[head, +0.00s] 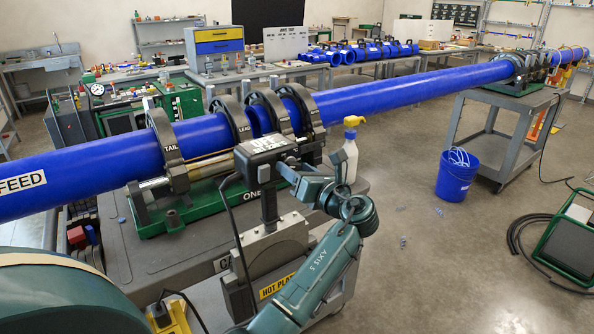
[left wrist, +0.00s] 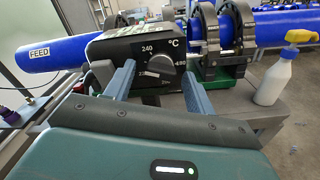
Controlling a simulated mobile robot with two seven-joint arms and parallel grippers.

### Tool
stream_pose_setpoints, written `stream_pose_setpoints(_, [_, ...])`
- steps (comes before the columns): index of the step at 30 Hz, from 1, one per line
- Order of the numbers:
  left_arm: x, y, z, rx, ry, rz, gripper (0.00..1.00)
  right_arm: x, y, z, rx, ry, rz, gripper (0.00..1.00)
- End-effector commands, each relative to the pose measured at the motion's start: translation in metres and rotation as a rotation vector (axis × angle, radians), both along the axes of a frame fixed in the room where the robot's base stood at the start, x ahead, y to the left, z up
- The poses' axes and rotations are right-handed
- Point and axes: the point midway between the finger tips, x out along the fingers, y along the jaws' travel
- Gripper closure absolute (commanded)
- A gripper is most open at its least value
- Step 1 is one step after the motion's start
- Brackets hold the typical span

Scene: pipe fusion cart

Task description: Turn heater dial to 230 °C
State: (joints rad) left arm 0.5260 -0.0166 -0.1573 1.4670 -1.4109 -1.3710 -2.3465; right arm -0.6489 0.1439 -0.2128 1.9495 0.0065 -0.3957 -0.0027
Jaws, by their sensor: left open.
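The heater's dark control box (head: 265,150) stands on top of the hot plate unit between the pipe clamps and my left arm. In the left wrist view its face shows a round grey dial (left wrist: 159,68) with "240" printed above left and "°C" at upper right. A pale mark shows on the dial's lower left; the exact setting is too small to read. My left gripper (left wrist: 158,74) is open, its two fingers on either side of the dial. I cannot tell whether they touch it. In the head view the left gripper (head: 287,172) is at the box's right side. My right gripper is not seen.
A long blue pipe (head: 400,93) runs through black clamps above the green fusion machine. A white spray bottle (head: 350,155) with a yellow head stands close to the right of my left gripper. A blue bucket (head: 457,180) stands on open floor at right.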

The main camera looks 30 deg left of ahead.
Motion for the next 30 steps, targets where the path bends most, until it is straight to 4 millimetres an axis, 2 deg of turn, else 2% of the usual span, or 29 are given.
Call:
stream_pose_setpoints(5, [-0.01,-0.026,-0.002,-0.003,-0.001,-0.003,0.45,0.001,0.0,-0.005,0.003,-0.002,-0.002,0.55])
stream_pose_setpoints(12, [-0.031,-0.076,-0.003,-0.005,0.0,-0.004,0.45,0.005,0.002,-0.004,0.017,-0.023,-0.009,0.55])
stream_pose_setpoints(18, [-0.044,-0.106,-0.002,-0.002,0.003,-0.001,0.45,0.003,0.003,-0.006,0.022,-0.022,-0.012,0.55])
stream_pose_setpoints(23, [-0.048,-0.117,-0.001,0.0,0.001,-0.001,0.45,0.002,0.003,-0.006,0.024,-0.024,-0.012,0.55])
stream_pose_setpoints(30, [-0.049,-0.119,0.0,0.0,0.001,0.0,0.45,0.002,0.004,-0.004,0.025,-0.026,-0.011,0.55])
